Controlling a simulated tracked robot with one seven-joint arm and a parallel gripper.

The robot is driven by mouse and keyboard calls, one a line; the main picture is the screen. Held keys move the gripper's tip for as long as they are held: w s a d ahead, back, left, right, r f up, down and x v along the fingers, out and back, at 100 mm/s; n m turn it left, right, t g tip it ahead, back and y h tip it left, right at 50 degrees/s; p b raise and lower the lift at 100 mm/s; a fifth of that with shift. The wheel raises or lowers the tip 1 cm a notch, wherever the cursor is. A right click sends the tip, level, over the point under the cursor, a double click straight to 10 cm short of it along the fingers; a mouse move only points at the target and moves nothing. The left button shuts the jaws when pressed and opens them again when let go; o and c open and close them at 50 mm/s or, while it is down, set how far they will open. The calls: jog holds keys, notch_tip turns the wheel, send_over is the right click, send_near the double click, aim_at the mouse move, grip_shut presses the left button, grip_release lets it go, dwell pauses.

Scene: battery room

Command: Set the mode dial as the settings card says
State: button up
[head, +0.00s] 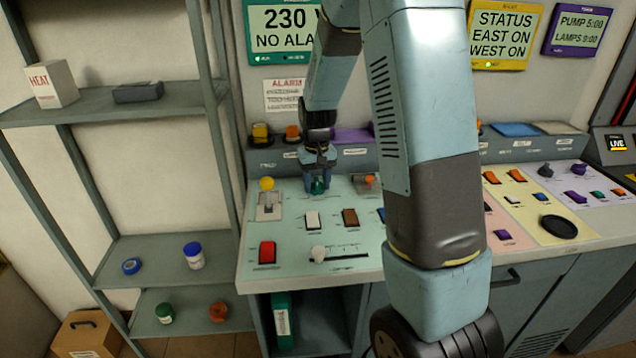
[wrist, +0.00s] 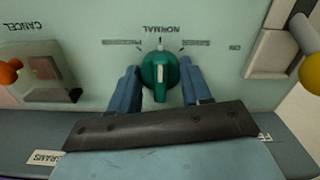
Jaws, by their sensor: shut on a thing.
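The mode dial (wrist: 159,80) is a round green knob with a white pointer line on a pale green panel. In the wrist view its line stands nearly upright in the picture, toward the tick under the upside-down word NORMAL. Labels to either side of NORMAL are too blurred to read. My gripper (wrist: 160,68) has one blue finger on each side of the dial and is shut on it. In the head view my gripper (head: 319,178) reaches down to the dial (head: 318,187), which is partly hidden. I cannot tell which notice is the settings card.
Rocker switches (head: 312,220), a red switch (head: 267,252) and a slider (head: 318,254) lie nearer. My arm hides the panel's middle.

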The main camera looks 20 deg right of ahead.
aim_at(316, 180)
jog(key=o, duration=1.1)
jog(key=shift+c, duration=0.2)
jog(key=shift+r, duration=0.15)
notch_tip(316, 180, up, 13)
jog(key=shift+r, duration=0.2)
jog(key=s+r+t, duration=0.2)
jog(key=s+r, duration=0.1)
jog(key=s, duration=0.6)
jog(key=s+r+t, duration=0.1)
jog(key=s+r, duration=0.3)
jog(key=s, duration=0.5)
jog(key=s+r+t, duration=0.2)
jog(key=s+r, duration=0.1)
jog(key=s, duration=0.7)
jog(key=shift+r+t, duration=0.25)
jog(key=shift+t, duration=0.05)
